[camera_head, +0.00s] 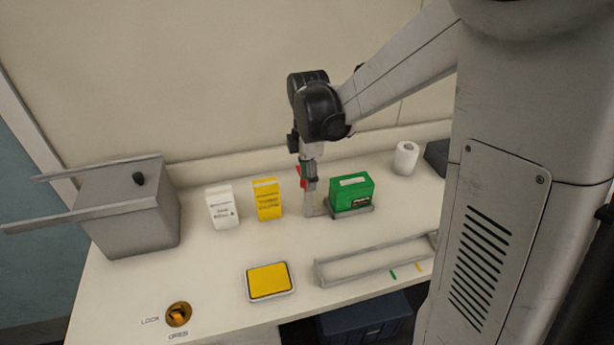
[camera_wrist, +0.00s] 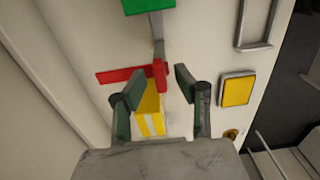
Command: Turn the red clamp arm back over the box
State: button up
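The red clamp arm (camera_wrist: 125,74) extends to the left from a red hub on top of an upright post, in the wrist view. It points to the side, not over the green box (camera_head: 351,193), which also shows at the top edge of the wrist view (camera_wrist: 149,5). In the head view the clamp arm (camera_head: 303,176) is a small red piece, partly hidden by my gripper (camera_head: 308,172). The post (camera_head: 309,204) stands beside the box's grey base. My gripper (camera_wrist: 160,86) is open, its fingers apart on either side of the hub; contact cannot be told.
A yellow box (camera_head: 267,199) and a white box (camera_head: 222,207) stand left of the post. A yellow pad (camera_head: 269,281) and an empty grey frame (camera_head: 372,263) lie in front. A grey container (camera_head: 128,215) stands at far left, a white roll (camera_head: 406,158) at back right.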

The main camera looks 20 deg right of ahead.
jog(key=shift+f, duration=0.1)
jog(key=shift+c, duration=0.5)
grip_shut()
